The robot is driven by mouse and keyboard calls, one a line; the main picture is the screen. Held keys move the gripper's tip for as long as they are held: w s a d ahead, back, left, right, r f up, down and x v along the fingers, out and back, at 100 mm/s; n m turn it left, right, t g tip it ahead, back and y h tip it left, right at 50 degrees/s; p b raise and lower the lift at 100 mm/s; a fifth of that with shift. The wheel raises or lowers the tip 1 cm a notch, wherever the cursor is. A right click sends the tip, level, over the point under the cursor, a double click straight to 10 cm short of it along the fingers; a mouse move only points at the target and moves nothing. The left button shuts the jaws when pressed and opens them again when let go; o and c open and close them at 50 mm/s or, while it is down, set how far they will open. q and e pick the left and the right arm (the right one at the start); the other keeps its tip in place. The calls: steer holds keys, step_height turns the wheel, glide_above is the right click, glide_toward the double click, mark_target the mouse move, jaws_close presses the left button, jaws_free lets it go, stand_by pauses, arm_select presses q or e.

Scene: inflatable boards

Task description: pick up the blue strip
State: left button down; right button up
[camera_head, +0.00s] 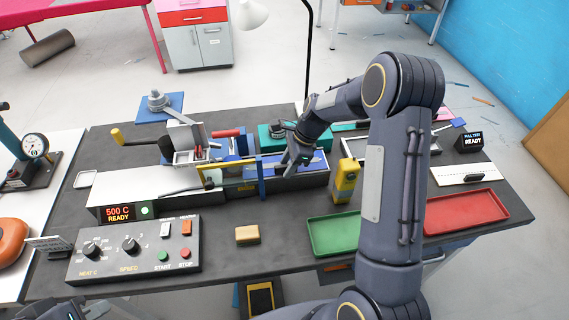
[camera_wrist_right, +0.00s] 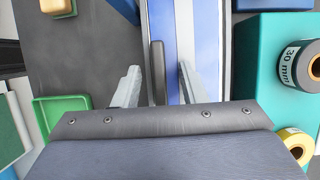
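A machine bed (camera_head: 290,182) at the middle back of the table carries blue material (camera_head: 316,161). In the right wrist view it appears as long blue bands (camera_wrist_right: 161,22), (camera_wrist_right: 208,45) with a pale band between them. I cannot tell which band is the loose strip. My right gripper (camera_head: 288,165) reaches down over the bed. Its two fingers show apart in the right wrist view (camera_wrist_right: 158,88), with a dark grey bar between them. Contact with the bar or the blue is unclear. My left gripper (camera_head: 75,312) is partly cut off at the lower left edge.
A blue and yellow frame (camera_head: 261,180) stands just left of my right gripper. A yellow device (camera_head: 345,180) stands to the right. Green (camera_head: 333,236) and red (camera_head: 462,211) trays lie on the front right. A control box (camera_head: 130,252) fills the front left.

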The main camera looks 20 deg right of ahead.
jaws_close()
steer(key=shift+d+r, duration=0.1)
steer(key=shift+r, duration=0.05)
